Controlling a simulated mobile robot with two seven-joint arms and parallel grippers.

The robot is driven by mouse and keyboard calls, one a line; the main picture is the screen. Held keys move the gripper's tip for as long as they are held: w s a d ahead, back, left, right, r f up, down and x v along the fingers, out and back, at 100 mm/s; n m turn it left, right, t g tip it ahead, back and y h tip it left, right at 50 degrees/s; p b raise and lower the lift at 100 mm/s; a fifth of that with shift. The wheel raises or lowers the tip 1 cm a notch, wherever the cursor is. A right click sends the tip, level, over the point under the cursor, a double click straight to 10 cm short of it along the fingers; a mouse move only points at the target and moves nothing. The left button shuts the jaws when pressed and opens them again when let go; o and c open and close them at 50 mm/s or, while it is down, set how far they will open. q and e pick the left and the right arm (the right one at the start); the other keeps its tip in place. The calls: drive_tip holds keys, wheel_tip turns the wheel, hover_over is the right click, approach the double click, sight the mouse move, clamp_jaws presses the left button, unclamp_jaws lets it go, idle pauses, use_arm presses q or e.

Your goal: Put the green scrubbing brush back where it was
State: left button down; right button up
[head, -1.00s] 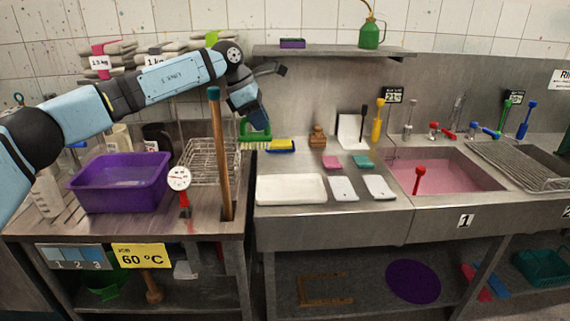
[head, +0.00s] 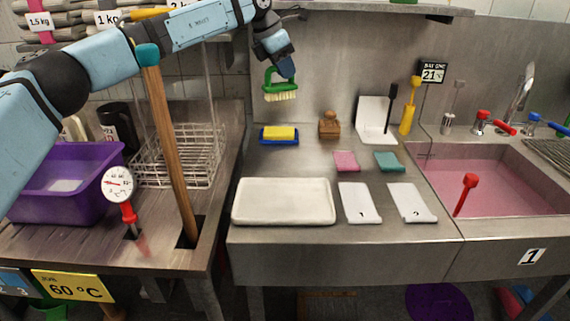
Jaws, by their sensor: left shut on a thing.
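The green scrubbing brush (head: 279,84) has a green handle and pale bristles that point down. My left gripper (head: 285,68) is shut on its handle and holds it in the air in front of the steel back wall. The brush hangs above and behind a blue tray with a yellow sponge (head: 280,133), with a clear gap below the bristles. The fingertips are partly hidden against the handle. My right gripper is not in view.
A wire basket (head: 183,158) and wooden pole (head: 166,146) stand left. A shelf (head: 381,8) is above.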

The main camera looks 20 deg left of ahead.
use_arm(q)
wheel_tip(320, 180, down, 20)
drive_tip(key=shift+r+b, duration=0.2)
drive_tip(key=shift+b, duration=0.8)
drive_tip(key=shift+f, duration=0.25)
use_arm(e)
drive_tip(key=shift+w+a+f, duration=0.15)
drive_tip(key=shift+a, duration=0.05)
use_arm(q)
drive_tip(key=shift+f, duration=0.15)
drive_tip(key=c, duration=1.1)
unclamp_jaws()
drive_tip(key=shift+w, duration=0.1)
